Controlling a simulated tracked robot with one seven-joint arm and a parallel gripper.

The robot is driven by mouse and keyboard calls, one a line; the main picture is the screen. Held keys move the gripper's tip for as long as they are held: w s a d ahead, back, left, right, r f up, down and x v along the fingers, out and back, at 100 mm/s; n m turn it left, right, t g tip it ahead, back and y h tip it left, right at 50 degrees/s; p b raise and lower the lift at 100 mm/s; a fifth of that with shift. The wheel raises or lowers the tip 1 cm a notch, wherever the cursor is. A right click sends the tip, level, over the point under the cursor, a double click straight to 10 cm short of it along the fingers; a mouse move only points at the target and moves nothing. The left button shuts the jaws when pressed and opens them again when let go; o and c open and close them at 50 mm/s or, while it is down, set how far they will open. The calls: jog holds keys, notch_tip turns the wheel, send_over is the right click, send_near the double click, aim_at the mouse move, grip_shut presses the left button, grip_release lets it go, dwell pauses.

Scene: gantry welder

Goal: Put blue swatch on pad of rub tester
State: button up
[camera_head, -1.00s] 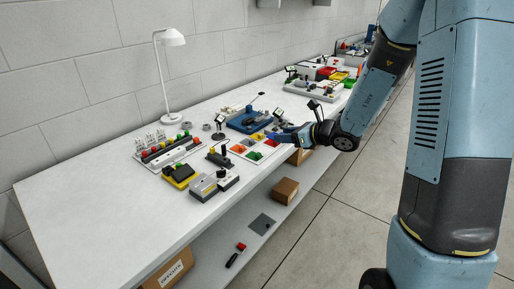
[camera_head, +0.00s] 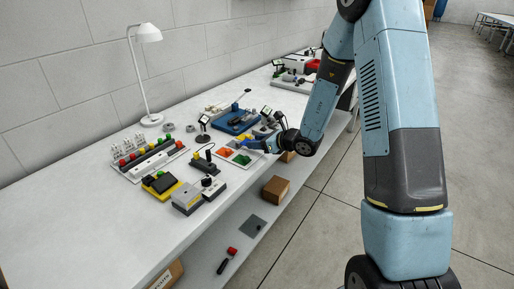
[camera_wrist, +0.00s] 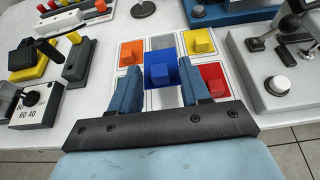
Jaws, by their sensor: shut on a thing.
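My gripper (camera_wrist: 160,76) is shut on the blue swatch (camera_wrist: 160,68), a blue block with a raised grip, between its two blue-grey fingers in the wrist view. The swatch is over the middle of a white swatch tray (camera_wrist: 221,66); I cannot tell whether it touches the tray. In the head view my gripper (camera_head: 262,144) is at the tray's right side, and the swatch is hard to make out. A blue-based device (camera_head: 237,119) stands behind the tray and a grey device with a lever and knob (camera_wrist: 279,84) to its right. I cannot tell which is the rub tester.
The tray holds orange (camera_wrist: 131,52), yellow (camera_wrist: 199,42) and red (camera_wrist: 213,79) swatches close around the blue one. A yellow-based device (camera_wrist: 27,60) and a grey box with a knob (camera_wrist: 36,103) stand left. A white lamp (camera_head: 147,34) stands at the wall. The table's near left is clear.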

aim_at(257, 154)
jog(key=shift+w+f, duration=0.25)
jog(key=shift+f, duration=1.6)
jog(key=shift+f, duration=0.15)
jog(key=o, duration=0.7)
jog(key=shift+f, duration=0.1)
jog(key=shift+o, duration=0.2)
jog(key=shift+s, duration=0.1)
